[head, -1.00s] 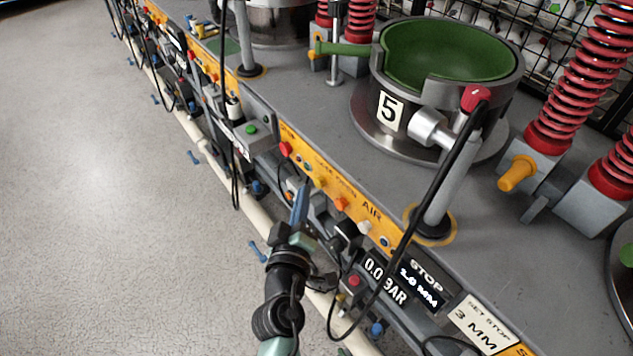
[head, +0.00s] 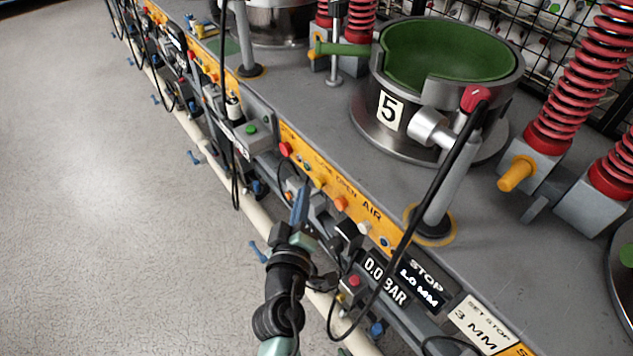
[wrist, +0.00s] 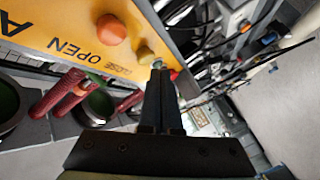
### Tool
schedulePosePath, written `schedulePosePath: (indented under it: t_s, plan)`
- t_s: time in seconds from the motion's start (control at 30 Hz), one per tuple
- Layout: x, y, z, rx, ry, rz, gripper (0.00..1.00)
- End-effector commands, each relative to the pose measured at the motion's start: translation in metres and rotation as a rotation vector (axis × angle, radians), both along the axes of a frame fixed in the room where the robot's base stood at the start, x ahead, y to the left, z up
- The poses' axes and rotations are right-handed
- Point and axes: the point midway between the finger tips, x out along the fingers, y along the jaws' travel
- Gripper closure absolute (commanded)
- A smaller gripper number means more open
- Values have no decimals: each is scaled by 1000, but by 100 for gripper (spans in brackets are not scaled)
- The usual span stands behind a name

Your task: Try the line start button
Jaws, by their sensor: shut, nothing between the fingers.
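My gripper (head: 302,192) is shut and empty in front of the yellow control strip (head: 364,213) on the bench's front edge. In the wrist view its shut fingertips (wrist: 157,66) appear just beside a yellow button (wrist: 146,55); I cannot tell whether they touch. An orange button (wrist: 111,30) sits by the words CLOSE and OPEN, and a red button (wrist: 174,75) lies beyond the tips. In the head view the strip carries a red button (head: 285,149), a yellow one (head: 321,182) and an orange one (head: 341,202). No legible label marks a line start button.
A grey box with a green button (head: 251,129) stands left of the strip. A black cable (head: 412,222) hangs across the front at right. A pale pipe (head: 265,223) runs below; open floor (head: 100,220) lies left.

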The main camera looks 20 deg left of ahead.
Motion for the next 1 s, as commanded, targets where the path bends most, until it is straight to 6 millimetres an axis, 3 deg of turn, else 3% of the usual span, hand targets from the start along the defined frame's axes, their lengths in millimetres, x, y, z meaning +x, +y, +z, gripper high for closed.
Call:
schedulePosePath:
  t_s: [1.0]
  plan:
    - [10,-8,1,1,-1,-1,100]
